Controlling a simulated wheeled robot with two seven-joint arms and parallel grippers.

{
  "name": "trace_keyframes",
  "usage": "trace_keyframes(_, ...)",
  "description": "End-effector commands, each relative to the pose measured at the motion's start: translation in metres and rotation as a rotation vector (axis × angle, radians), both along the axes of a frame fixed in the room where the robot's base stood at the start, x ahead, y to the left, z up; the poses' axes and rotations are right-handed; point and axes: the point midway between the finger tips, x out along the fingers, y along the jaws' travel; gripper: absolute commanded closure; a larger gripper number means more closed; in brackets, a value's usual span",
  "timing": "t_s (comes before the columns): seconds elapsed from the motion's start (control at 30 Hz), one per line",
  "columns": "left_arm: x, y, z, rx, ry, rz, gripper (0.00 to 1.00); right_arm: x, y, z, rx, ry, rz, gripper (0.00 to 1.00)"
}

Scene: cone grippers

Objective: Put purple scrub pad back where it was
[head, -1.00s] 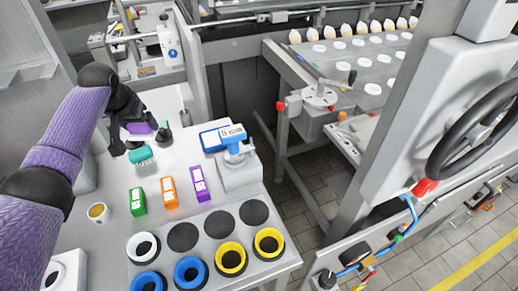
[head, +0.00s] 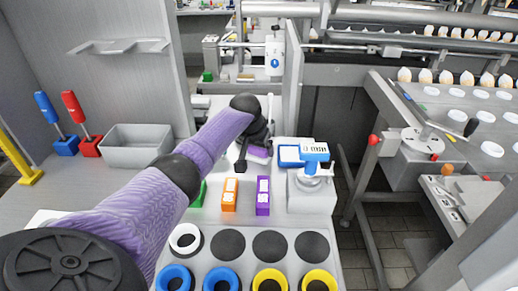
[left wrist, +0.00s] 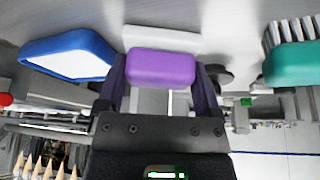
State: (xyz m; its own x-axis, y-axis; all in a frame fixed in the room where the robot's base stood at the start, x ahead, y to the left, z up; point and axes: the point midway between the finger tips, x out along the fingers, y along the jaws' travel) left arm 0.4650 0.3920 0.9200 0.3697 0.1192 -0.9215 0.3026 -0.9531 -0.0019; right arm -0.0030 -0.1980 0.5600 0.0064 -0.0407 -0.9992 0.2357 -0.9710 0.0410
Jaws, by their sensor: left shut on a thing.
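The purple scrub pad (head: 260,150) is in my left gripper (head: 255,160), at the back of the grey worktop in the head view. In the left wrist view the pad (left wrist: 160,67) sits between the two fingers (left wrist: 162,84), which are shut on it. A pale block (left wrist: 162,38) shows just beyond the pad; I cannot tell whether they touch. My right gripper is not in view.
A blue-edged white piece (left wrist: 70,54) and a teal brush (left wrist: 292,64) flank the pad. Orange (head: 229,195) and purple (head: 263,195) boxes stand in front of the gripper. A blue-topped device (head: 315,152) is to its right. A grey bin (head: 137,146) is left.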

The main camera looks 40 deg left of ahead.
Motion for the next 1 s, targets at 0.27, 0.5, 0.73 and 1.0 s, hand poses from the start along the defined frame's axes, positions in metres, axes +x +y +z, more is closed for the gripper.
trace_keyframes(0.27, 0.000, 0.000, -0.002, 0.000, 0.000, 0.000, 0.00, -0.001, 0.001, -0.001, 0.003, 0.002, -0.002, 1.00)
trace_keyframes(0.5, -0.001, 0.000, 0.006, 0.000, 0.000, -0.001, 0.00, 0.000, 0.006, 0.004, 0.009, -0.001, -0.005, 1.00)
trace_keyframes(0.73, -0.019, -0.005, 0.055, 0.003, -0.003, -0.002, 0.00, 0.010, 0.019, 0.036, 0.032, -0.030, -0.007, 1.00)
trace_keyframes(1.0, -0.040, -0.013, 0.106, 0.000, -0.002, -0.001, 0.00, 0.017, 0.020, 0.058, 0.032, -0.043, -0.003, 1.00)
